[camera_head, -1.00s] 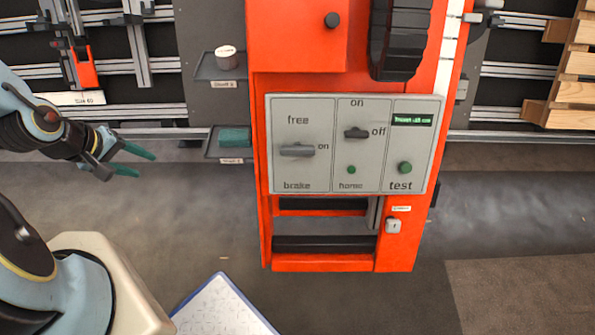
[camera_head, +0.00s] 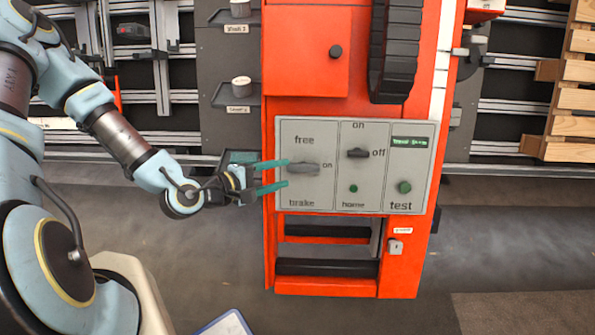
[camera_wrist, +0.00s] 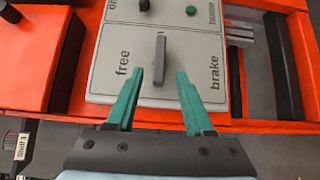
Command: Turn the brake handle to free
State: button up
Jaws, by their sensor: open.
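The brake handle (camera_head: 303,168) is a grey bar on the left section of the grey control panel (camera_head: 321,200). In the head view it lies level, pointing at "on", with "free" above and "brake" below. My gripper (camera_head: 274,174) is open at the panel's left edge, its green fingers pointing right at the handle, one higher and one lower. In the wrist view the handle (camera_wrist: 160,60) stands upright in the picture, ahead of and between the fingertips of my gripper (camera_wrist: 160,76). I see no clear contact.
The panel also has an on/off switch (camera_head: 357,153), a green home button (camera_head: 353,189), a green test button (camera_head: 404,187) and a small green display (camera_head: 410,142). The red cabinet (camera_head: 300,60) carries a black knob (camera_head: 336,52). Small shelves (camera_head: 236,97) stand left of it.

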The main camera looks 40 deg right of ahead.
aim_at(299, 169)
jog(key=x, duration=0.5)
jog(key=shift+w+d+f+p, duration=0.1)
jog(key=shift+d+f+p, duration=0.05)
jog(key=shift+d+p, duration=0.25)
jog(key=shift+c, duration=0.2)
jog(key=shift+a, duration=0.1)
grip_shut()
